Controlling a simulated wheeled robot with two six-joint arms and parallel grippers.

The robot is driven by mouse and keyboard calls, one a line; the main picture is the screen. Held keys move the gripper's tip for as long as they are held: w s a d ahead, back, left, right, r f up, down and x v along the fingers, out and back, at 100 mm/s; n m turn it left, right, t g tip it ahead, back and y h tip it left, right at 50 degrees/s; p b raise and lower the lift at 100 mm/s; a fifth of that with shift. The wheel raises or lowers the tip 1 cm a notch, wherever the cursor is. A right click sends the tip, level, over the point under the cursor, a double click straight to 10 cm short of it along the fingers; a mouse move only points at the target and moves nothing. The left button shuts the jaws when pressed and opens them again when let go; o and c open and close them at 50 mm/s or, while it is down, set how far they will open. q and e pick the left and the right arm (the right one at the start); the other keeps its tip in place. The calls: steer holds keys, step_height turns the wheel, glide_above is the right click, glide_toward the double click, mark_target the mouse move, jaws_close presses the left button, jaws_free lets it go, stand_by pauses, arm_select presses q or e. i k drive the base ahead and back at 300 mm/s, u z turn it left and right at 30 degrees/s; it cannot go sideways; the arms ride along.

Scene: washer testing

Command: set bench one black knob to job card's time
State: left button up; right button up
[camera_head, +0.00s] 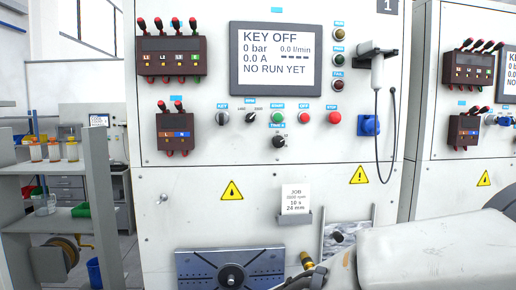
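The bench one panel, marked 1 at its top, fills the middle of the view. A black knob (279,142) with a time label sits below the green START button (277,117); its pointer setting is too small to read. Another black knob (251,117) sits to the left of START. The job card (295,199) stands in a small holder and reads JOB, a blurred line, 10 s and 24 mm. The display (276,59) reads KEY OFF and NO RUN YET. My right arm crosses the lower right; I cannot make out its gripper fingers. My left gripper is out of view.
Red OFF (304,117) and STOP (334,118) buttons are close to the knobs. A grey handset (376,65) hangs at right with a looping cable. A slotted plate (231,274) and brass fitting (306,260) are below. A similar second bench stands right; shelves stand left.

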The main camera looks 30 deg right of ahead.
mark_target(278, 141)
steer(key=k, duration=0.65)
steer(key=z, duration=0.75)
steer(key=i, duration=0.5)
steer(key=z, duration=0.05)
